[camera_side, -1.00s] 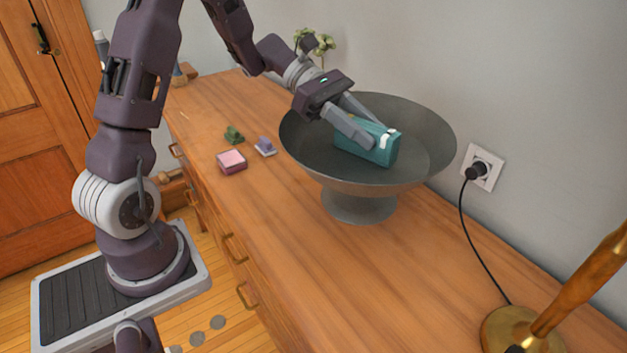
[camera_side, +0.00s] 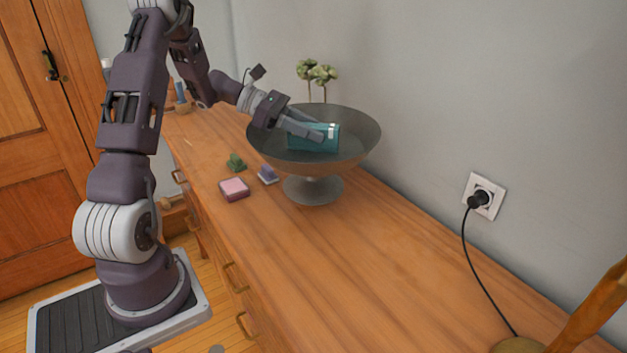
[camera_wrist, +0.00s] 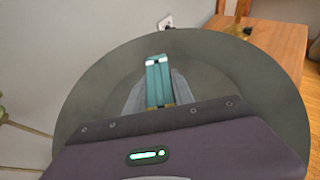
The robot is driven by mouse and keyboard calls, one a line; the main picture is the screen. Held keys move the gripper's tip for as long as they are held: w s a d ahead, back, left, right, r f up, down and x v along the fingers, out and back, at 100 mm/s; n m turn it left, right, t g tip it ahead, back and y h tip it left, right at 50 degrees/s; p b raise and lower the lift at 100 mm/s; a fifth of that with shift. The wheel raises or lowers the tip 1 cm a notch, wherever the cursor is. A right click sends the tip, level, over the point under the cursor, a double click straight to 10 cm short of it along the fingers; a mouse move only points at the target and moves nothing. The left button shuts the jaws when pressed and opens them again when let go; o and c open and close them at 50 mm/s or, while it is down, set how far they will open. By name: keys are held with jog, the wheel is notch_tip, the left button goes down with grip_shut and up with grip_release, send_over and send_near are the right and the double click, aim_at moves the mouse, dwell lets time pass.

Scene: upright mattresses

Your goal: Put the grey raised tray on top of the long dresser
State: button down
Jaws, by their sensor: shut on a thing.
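The grey raised tray (camera_side: 313,170), a wide round bowl on a flared foot, stands upright on the wooden long dresser (camera_side: 390,255). A teal box (camera_side: 326,131) with a white patch sits inside its bowl. My gripper (camera_side: 318,136) reaches down into the bowl from the left, its fingers against the box. In the wrist view, the teal box (camera_wrist: 157,70) is between my two fingers, with the grey bowl (camera_wrist: 240,75) all around. My gripper is shut on the box.
A pink box (camera_side: 234,189), a small purple item (camera_side: 267,174) and a green item (camera_side: 235,163) lie left of the tray. A plant (camera_side: 318,75) is behind it. A plugged cord (camera_side: 467,240) runs to the brass lamp (camera_side: 585,315). The dresser top between lamp and tray is clear.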

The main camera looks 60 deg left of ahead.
aim_at(314, 156)
notch_tip(314, 156, down, 7)
jog(key=shift+r, duration=0.1)
dwell(0.4)
jog(key=c, duration=1.1)
grip_release()
